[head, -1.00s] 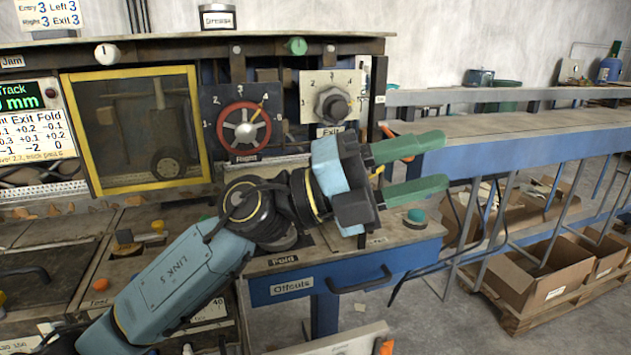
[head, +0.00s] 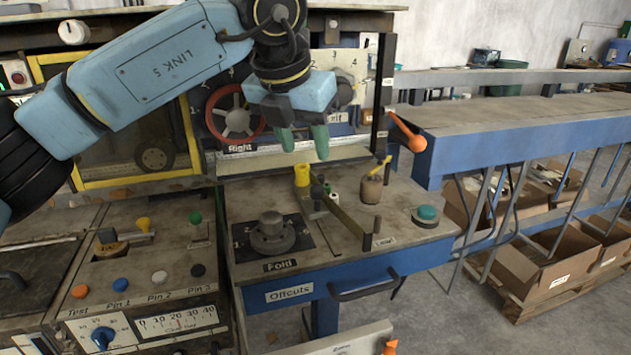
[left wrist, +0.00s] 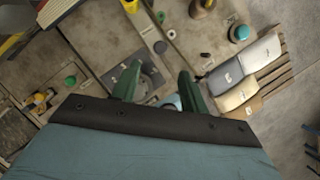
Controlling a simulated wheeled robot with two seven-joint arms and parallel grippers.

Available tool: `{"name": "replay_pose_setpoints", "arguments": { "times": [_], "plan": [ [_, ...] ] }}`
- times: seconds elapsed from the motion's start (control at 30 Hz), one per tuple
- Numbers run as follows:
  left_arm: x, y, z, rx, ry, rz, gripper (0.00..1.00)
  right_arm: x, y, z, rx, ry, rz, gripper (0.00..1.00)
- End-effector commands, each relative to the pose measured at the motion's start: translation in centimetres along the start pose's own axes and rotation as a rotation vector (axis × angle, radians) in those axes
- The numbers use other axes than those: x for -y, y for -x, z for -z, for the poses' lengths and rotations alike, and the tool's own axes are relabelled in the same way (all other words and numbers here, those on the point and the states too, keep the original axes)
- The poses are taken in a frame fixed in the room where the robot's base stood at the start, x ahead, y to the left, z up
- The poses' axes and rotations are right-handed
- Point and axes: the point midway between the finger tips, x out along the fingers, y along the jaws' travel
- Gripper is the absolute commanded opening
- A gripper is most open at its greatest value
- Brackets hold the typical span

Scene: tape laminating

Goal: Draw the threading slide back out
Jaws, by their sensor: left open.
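My left gripper (head: 303,146) hangs fingers-down above the back of the worktop, with two green fingers apart and nothing between them. Below its fingertips stands a yellow knob (head: 302,175) at the back end of an olive bar (head: 345,215), which runs forward to a small post by the label "Lead". I take this bar and knob to be the threading slide, but no label on it confirms that. The fingers do not appear to touch the knob. In the left wrist view the open fingers (left wrist: 158,80) also show empty, over the Fold dial area. My right gripper is not in view.
The Fold dial (head: 271,235) sits left of the bar. A brown pot-like piece (head: 371,188), a teal button (head: 427,213) and an orange-tipped lever (head: 408,133) lie to its right. The red Right handwheel (head: 235,118) is behind. The worktop front is clear.

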Motion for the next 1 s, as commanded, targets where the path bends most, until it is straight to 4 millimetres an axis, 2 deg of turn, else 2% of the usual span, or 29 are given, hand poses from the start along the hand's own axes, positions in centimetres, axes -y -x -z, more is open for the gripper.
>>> {"name": "replay_pose_setpoints", "arguments": {
  "times": [0.03, 0.2, 0.4, 0.6, 0.9, 1.0],
  "plan": [
    [0.0, -1.2, 0.1, -0.005, 0.0, 0.0, 0.44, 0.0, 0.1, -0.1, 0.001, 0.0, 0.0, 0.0],
    [0.1, -4.9, 0.1, -0.005, -0.001, 0.002, 0.44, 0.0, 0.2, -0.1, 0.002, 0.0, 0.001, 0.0],
    [0.1, -8.2, 0.0, -0.003, 0.0, 0.003, 0.44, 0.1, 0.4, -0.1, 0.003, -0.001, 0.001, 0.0],
    [0.1, -9.7, 0.0, 0.0, -0.001, 0.004, 0.44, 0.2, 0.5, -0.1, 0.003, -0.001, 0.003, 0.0],
    [0.1, -9.9, 0.0, 0.0, -0.002, 0.003, 0.44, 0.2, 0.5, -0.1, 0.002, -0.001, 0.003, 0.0],
    [0.1, -9.9, 0.0, 0.0, -0.002, 0.003, 0.31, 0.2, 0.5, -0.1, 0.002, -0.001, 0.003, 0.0]
  ]
}}
